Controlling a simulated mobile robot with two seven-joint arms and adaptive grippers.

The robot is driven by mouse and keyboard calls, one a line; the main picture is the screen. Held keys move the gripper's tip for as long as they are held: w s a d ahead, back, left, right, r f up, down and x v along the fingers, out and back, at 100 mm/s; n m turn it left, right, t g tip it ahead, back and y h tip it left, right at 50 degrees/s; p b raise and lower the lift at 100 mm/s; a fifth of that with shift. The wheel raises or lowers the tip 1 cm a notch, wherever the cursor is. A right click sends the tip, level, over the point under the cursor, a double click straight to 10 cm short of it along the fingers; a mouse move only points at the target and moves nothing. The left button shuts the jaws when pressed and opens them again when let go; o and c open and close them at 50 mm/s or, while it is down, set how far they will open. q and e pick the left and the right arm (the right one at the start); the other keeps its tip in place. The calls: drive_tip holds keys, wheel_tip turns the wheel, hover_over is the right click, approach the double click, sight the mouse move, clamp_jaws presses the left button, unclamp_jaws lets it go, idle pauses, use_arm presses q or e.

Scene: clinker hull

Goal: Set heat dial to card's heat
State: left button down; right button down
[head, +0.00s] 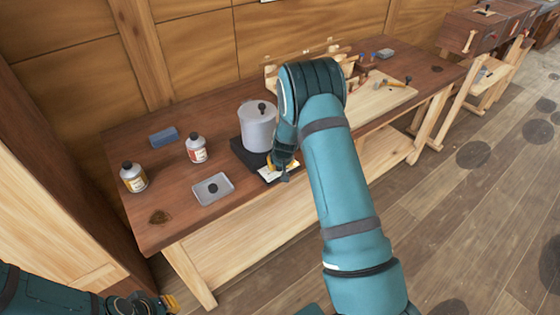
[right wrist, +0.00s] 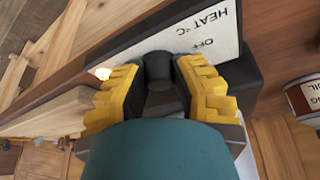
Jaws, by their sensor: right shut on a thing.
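The dial's setting cannot be read. In the head view my right gripper (head: 283,170) is at the front of a black heater (head: 241,152), and the arm hides part of it. A grey lidded pot (head: 258,128) stands on the heater. My left gripper (head: 165,303) is low at the left, its fingers barely visible. I cannot identify a heat card.
The bench (head: 150,205) also holds two labelled bottles (head: 133,178) (head: 196,150), a blue-grey block (head: 164,137) and a grey tray (head: 212,189) with a dark knob-like piece. A wooden board (head: 375,98) with tools lies to the right.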

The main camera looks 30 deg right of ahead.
drive_tip(key=m+h+p, duration=0.1)
drive_tip(key=m+p, duration=0.1)
drive_tip(key=m, duration=0.1)
drive_tip(key=shift+a+m+g, duration=0.1)
drive_tip(key=shift+m+g, duration=0.3)
drive_tip(key=shift+m+h+p, duration=0.4)
drive_tip(key=shift+m+p, duration=0.05)
drive_tip(key=shift+m, duration=0.45)
drive_tip(key=c, duration=0.7)
unclamp_jaws()
drive_tip(key=shift+w+r, duration=0.1)
drive_tip(key=shift+a+r, duration=0.15)
drive_tip(key=shift+r, duration=0.4)
drive_tip(key=shift+s+v, duration=0.15)
drive_tip(key=shift+v, duration=1.55)
drive_tip(key=shift+s+v, duration=0.1)
drive_tip(key=shift+v, duration=1.6)
